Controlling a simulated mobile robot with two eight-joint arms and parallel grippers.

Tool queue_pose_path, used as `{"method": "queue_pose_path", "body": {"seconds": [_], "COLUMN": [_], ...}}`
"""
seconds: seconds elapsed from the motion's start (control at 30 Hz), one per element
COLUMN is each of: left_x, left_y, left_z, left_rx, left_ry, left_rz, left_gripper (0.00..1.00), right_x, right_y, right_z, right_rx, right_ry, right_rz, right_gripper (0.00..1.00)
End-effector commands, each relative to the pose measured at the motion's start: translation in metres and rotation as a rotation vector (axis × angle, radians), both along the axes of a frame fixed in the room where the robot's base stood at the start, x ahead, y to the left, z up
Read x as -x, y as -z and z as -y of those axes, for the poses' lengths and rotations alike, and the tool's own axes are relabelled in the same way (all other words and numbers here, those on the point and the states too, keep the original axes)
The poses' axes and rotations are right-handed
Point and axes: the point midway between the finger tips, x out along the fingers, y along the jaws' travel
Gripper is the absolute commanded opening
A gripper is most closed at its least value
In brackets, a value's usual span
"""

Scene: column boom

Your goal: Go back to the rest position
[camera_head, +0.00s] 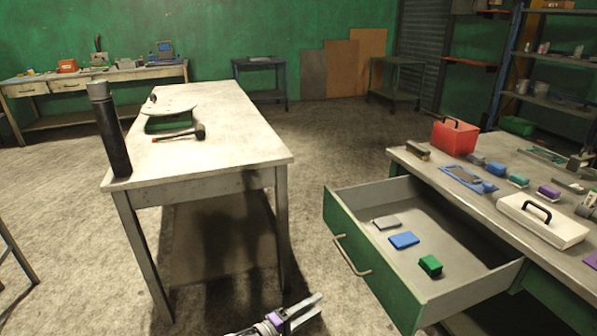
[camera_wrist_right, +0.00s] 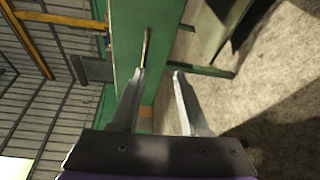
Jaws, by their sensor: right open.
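My right gripper (camera_head: 303,309) shows at the bottom of the head view, low in front of the open drawer and apart from it. Its two fingers are apart with nothing between them. In the right wrist view the open fingers (camera_wrist_right: 158,75) point toward the green drawer front (camera_wrist_right: 128,50) and its handle (camera_wrist_right: 146,48). I cannot tell from that view how far off the handle is. My left gripper is not in view.
The open drawer (camera_head: 385,285) juts from the right workbench (camera_head: 430,170) and holds a grey, a blue and a green item. A white table (camera_head: 235,130) with a dark cylinder (camera_head: 112,135) stands at left. Bare floor (camera_head: 330,150) lies between them.

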Motion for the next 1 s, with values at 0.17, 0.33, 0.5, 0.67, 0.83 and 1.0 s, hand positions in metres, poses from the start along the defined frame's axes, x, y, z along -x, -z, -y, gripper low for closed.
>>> {"method": "queue_pose_path", "body": {"seconds": [0.17,0.33,0.5,0.67,0.83,1.0], "left_x": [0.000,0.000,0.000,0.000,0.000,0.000], "left_y": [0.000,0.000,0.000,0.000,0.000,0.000], "left_z": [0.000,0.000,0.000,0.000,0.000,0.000], "left_rx": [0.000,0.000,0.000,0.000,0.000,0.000], "left_ry": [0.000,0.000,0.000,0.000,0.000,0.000], "left_rz": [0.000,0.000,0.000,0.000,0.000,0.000], "left_gripper": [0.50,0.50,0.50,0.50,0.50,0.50], "right_x": [0.023,0.072,0.137,0.201,0.254,0.288], "right_y": [-0.003,0.002,0.011,0.020,0.030,0.037], "right_z": [0.070,0.127,0.160,0.170,0.164,0.154], "right_rx": [-0.191,-0.440,-0.710,-0.974,-1.217,-1.399], "right_ry": [0.060,0.124,0.187,0.242,0.286,0.319], "right_rz": [-0.135,-0.244,-0.299,-0.298,-0.252,-0.188], "right_gripper": [0.45,0.45,0.45,0.45,0.45,0.45]}}
